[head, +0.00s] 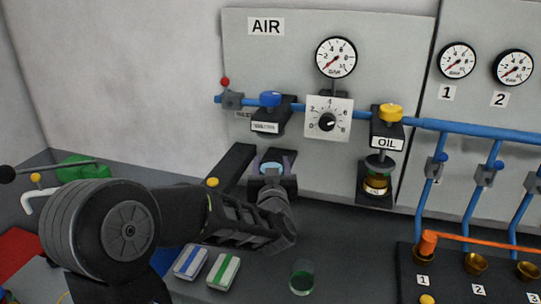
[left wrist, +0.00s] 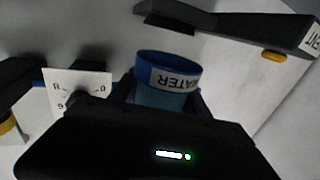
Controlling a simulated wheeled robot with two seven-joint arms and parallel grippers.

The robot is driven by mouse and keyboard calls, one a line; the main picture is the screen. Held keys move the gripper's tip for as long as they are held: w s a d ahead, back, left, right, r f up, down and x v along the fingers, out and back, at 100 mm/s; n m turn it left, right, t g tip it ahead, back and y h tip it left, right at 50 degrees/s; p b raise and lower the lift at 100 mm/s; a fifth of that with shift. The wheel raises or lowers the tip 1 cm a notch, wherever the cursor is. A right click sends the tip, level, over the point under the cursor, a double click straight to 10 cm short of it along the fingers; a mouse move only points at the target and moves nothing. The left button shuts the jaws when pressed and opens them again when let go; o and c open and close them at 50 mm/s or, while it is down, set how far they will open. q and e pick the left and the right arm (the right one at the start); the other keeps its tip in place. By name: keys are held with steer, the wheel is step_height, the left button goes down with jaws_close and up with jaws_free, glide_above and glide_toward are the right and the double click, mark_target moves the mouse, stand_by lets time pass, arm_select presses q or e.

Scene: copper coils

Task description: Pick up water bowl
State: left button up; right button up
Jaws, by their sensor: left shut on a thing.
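The water bowl (head: 271,167) is a small blue cup below the blue-knobbed unit on the AIR panel. In the left wrist view the bowl (left wrist: 168,98) shows its blue rim and an upside-down WATER label. My left gripper (head: 273,176) is shut on the bowl, with a finger on either side of it. In the head view the gripper partly hides the bowl, and its lower part is hidden in the wrist view. My right gripper is not in view.
The blue-knobbed unit (head: 270,117) and a black bar (head: 236,166) are close to the bowl. The OIL unit (head: 388,132) with its amber bowl is at right. Two striped blocks, one blue (head: 190,262) and one green (head: 223,271), and a green-tinted glass (head: 302,277) stand on the bench.

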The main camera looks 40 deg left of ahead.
arm_select(q)
steer(key=v, duration=0.6)
steer(key=shift+s, duration=0.15)
steer(key=shift+d, duration=0.1)
stand_by(0.3)
